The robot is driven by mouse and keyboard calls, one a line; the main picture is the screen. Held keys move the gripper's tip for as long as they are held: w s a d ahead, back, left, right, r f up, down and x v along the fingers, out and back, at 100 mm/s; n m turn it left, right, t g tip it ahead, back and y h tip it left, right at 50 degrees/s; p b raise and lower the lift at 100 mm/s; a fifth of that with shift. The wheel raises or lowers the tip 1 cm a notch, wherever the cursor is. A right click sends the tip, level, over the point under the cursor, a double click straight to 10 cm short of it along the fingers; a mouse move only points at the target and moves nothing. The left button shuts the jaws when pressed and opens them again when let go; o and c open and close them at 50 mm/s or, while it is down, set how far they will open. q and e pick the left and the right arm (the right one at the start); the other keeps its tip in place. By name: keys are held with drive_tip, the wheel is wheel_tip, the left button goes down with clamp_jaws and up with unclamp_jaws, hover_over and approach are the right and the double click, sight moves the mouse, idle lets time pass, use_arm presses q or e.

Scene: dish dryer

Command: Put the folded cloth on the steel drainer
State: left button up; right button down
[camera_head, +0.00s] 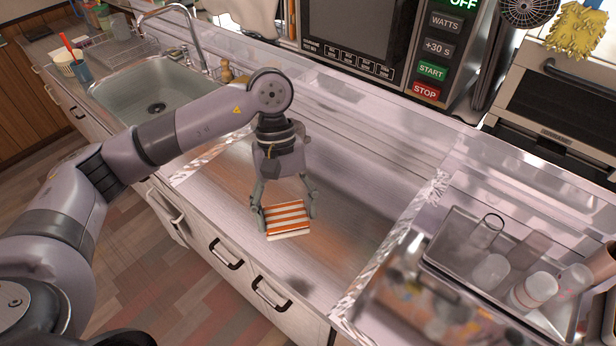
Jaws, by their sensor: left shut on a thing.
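The folded cloth (287,219), with orange and white stripes, is between the fingers of my left gripper (287,214). The gripper points down and is shut on the cloth's two sides. The cloth is level and low over the steel counter (345,230); I cannot tell whether it touches the counter. A steel drainer (449,262), shaped like a tray, stands at the right with several glasses and cups in it. It is well to the right of the cloth. My right gripper is not in view.
A sink (150,85) with a tall curved tap (190,30) is at the left, beside a wire rack (118,50). A microwave (385,45) stands at the back. Shiny raised strips border the counter's middle section, which is mostly clear.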

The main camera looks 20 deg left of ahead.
use_arm(q)
drive_tip(key=w+d+r+n+t+h, duration=0.15)
drive_tip(key=w+n+t, duration=0.3)
drive_tip(key=n, duration=0.65)
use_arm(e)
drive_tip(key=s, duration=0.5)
use_arm(q)
drive_tip(key=n+t+p, duration=0.1)
drive_tip(key=n+p, duration=0.3)
drive_tip(key=n, duration=0.2)
hover_over(315, 231)
drive_tip(key=a, duration=0.1)
drive_tip(key=f, duration=1.3)
drive_tip(key=shift+s+a+f, duration=0.15)
drive_tip(key=shift+s+f, duration=0.1)
drive_tip(key=shift+f, duration=0.15)
wheel_tip(315, 231, down, 4)
drive_tip(key=shift+f, duration=0.4)
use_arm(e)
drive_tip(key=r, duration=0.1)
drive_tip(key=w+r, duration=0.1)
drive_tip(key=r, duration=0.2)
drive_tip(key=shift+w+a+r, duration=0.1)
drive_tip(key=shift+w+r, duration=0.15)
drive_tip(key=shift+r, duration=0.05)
